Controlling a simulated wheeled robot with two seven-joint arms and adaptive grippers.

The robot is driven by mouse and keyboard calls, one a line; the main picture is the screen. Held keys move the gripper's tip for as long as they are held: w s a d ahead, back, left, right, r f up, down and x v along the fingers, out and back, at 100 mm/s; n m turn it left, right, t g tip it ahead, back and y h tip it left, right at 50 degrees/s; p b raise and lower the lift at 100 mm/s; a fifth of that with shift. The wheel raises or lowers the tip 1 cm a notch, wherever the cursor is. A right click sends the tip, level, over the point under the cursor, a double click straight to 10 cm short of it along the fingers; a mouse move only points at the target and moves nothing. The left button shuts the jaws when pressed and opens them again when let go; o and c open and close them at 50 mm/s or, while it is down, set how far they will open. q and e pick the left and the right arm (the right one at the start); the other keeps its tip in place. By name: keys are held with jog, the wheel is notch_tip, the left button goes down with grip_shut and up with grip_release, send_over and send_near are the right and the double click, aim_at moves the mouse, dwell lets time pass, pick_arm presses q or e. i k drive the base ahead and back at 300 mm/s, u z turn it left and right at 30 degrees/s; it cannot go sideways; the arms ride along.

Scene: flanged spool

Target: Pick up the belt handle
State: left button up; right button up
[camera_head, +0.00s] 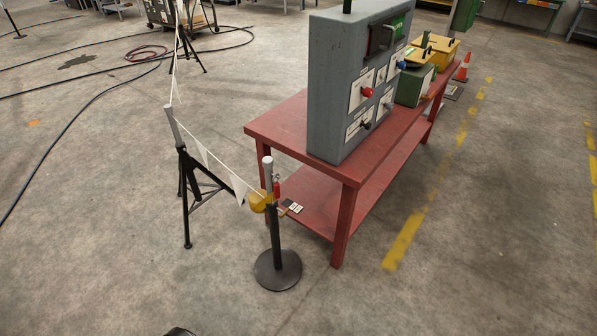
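A black stanchion post on a round base (278,270) stands in front of the red table's near left corner. A yellow rounded piece (258,201) sits at the post's upper part. A small red piece (277,187) is upright just right of the post's light grey top (267,173). I cannot tell which of these is the belt handle. A white cord with hanging pennants (237,190) runs from near the post to a black tripod stand (187,180). Neither of my grippers is in view.
A red two-level table (290,122) carries a grey control cabinet (338,85), a green box (415,86) and yellow cases. A small card-like item (292,206) lies near the lower shelf's corner. Dark cables cross the floor at left. Floor in front is mostly clear.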

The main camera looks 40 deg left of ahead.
aim_at(276, 185)
jog(key=i, duration=1.8)
jog(key=u, duration=0.65)
jog(key=k, duration=1.05)
jog(key=u, duration=1.7)
